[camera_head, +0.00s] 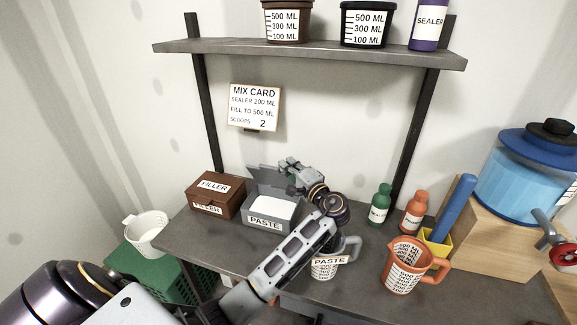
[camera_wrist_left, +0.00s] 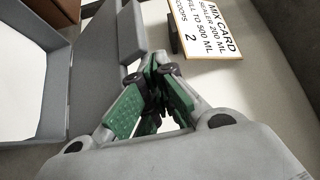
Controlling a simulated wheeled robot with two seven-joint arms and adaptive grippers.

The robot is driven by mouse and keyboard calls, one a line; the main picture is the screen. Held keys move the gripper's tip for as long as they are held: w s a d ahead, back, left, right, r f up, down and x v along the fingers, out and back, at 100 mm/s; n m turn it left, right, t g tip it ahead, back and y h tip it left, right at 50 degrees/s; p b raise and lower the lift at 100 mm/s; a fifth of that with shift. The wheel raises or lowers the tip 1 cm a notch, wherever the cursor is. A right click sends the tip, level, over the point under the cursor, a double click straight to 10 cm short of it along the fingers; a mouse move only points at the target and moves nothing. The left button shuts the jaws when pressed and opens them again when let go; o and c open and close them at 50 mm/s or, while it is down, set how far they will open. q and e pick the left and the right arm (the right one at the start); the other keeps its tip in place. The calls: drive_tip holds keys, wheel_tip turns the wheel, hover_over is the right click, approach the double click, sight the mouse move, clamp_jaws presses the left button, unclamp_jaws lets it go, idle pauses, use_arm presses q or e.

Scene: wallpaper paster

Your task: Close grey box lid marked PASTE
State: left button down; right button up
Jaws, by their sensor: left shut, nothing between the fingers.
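The grey box (camera_head: 265,223) marked PASTE stands on the table, with white contents showing inside. Its lid (camera_head: 262,178) is open and stands up at the back of the box. In the left wrist view the lid is a grey panel (camera_wrist_left: 110,50) left of the fingers, with the box's white inside at the far left. My left gripper (camera_head: 288,166) is shut and empty, at the lid's right end and near its top edge. Its green-padded fingers (camera_wrist_left: 155,85) are close beside the lid; I cannot tell whether they touch it. My right gripper is not in view.
A brown FILLER box (camera_head: 216,196) stands left of the grey box. A PASTE-tagged jug (camera_head: 325,268) is partly behind my left forearm. A green bottle (camera_head: 380,205), an orange bottle (camera_head: 414,212) and an orange jug (camera_head: 400,275) stand to the right. The mix card (camera_head: 254,106) hangs behind.

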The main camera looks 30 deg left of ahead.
use_arm(q)
drive_tip(key=shift+s+d, duration=0.2)
drive_tip(key=shift+d, duration=0.5)
drive_tip(key=v, duration=1)
drive_tip(key=shift+s+d, duration=0.2)
drive_tip(key=shift+f, duration=0.2)
